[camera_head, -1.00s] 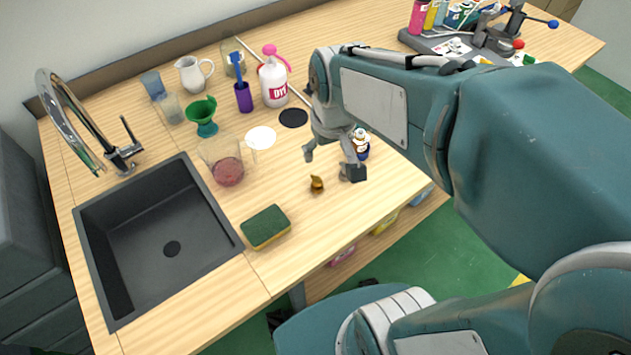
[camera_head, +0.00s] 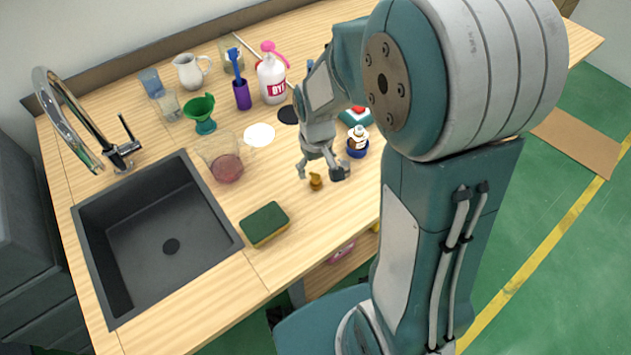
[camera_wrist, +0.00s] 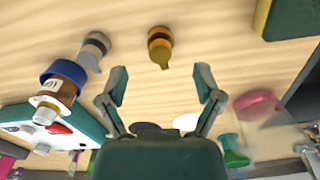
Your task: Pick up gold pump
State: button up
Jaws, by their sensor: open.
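The gold pump (camera_head: 315,181) is a small gold-coloured piece on the wooden counter, right of the sponge. In the wrist view the gold pump (camera_wrist: 160,46) lies beyond the fingertips, between their lines. My gripper (camera_head: 321,172) is open and empty, with its fingers pointing down around the pump's place in the head view. In the wrist view my gripper (camera_wrist: 160,80) shows both fingers spread wide, with bare wood between them. I cannot tell the exact height of the fingertips above the counter.
A small bottle with a blue band (camera_head: 358,141) stands close right of my gripper. A green and yellow sponge (camera_head: 264,224) lies front left. A clear beaker with pink contents (camera_head: 226,168) is farther left, by the black sink (camera_head: 150,240). A grey fitting (camera_wrist: 94,48) lies near the pump.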

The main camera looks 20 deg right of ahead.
aim_at(316, 177)
notch_tip(316, 177, down, 5)
jog(key=shift+f, duration=0.15)
jog(key=c, duration=0.9)
